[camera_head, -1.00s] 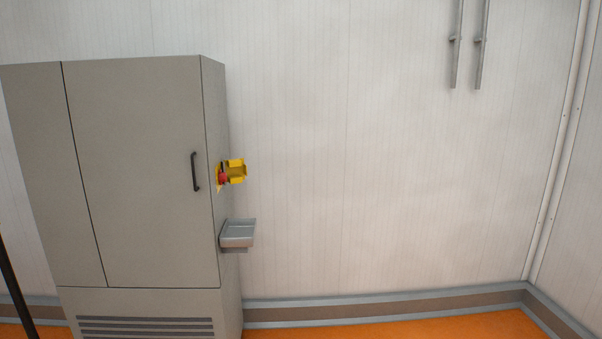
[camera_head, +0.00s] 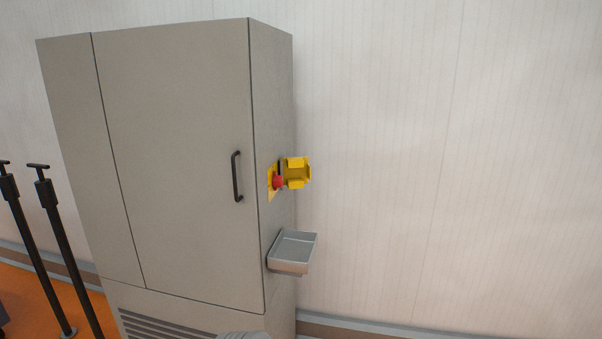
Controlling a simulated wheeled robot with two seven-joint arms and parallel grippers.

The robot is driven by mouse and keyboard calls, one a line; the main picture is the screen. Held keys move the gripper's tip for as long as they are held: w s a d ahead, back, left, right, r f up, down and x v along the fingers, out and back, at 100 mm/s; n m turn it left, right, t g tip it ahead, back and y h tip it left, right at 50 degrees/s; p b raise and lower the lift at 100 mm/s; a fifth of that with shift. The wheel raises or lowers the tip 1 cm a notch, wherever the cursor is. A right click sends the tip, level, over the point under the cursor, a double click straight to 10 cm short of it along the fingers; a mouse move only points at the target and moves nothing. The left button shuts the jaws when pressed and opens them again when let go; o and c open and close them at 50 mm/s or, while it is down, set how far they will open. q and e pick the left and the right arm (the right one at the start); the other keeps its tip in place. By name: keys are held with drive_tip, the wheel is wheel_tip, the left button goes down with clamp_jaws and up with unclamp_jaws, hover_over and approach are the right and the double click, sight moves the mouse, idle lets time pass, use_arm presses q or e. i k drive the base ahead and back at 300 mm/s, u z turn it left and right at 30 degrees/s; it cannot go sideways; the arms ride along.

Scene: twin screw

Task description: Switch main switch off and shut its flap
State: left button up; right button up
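The main switch (camera_head: 277,182) is a red knob on a yellow plate, mounted on the right side face of the grey cabinet. Its yellow flap (camera_head: 297,172) stands open, sticking out to the right of the knob. The knob's exact turn position is too small to tell. Neither of my grippers shows in the head view. A rounded grey shape at the bottom edge may be part of my own body.
The grey cabinet (camera_head: 180,160) has a dark door handle (camera_head: 237,177) at its front. A grey metal tray (camera_head: 293,250) juts out below the switch. Two black posts (camera_head: 62,245) stand at the left. The pale wall (camera_head: 450,180) to the right is bare.

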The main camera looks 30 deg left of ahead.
sight(277, 181)
drive_tip(key=u, duration=0.65)
drive_tip(key=i, duration=0.95)
drive_tip(key=u, duration=0.9)
